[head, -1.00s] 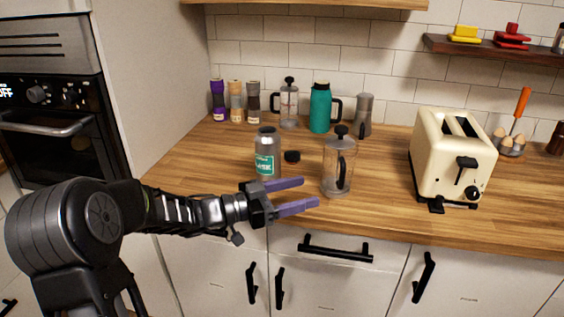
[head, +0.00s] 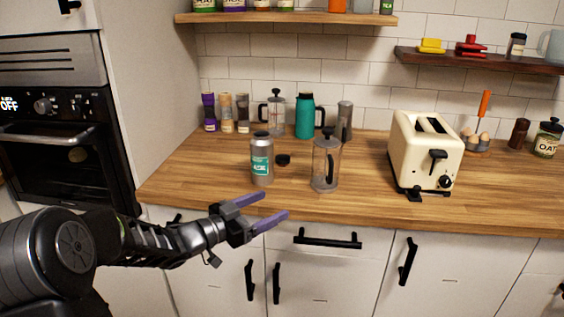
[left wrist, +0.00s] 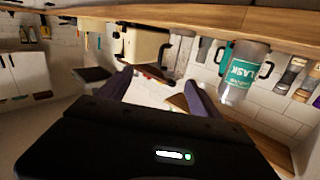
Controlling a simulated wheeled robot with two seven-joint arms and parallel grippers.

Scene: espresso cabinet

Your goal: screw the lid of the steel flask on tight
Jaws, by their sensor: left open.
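The steel flask (head: 262,166), silver with a teal label, stands upright near the front left of the wooden counter. It also shows upside down in the left wrist view (left wrist: 235,94). A small black lid (head: 283,160) lies on the counter just right of and behind the flask, apart from it. My left gripper (head: 269,208) is open and empty in front of the counter's front edge, below and nearer than the flask. Its purple fingers (left wrist: 160,92) also show spread in the left wrist view. My right gripper is not in view.
A glass French press (head: 326,163) stands right of the lid. A cream toaster (head: 424,153) is farther right. Grinders, another press and a teal jug (head: 305,116) line the back wall. The counter (head: 210,170) left of the flask is clear.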

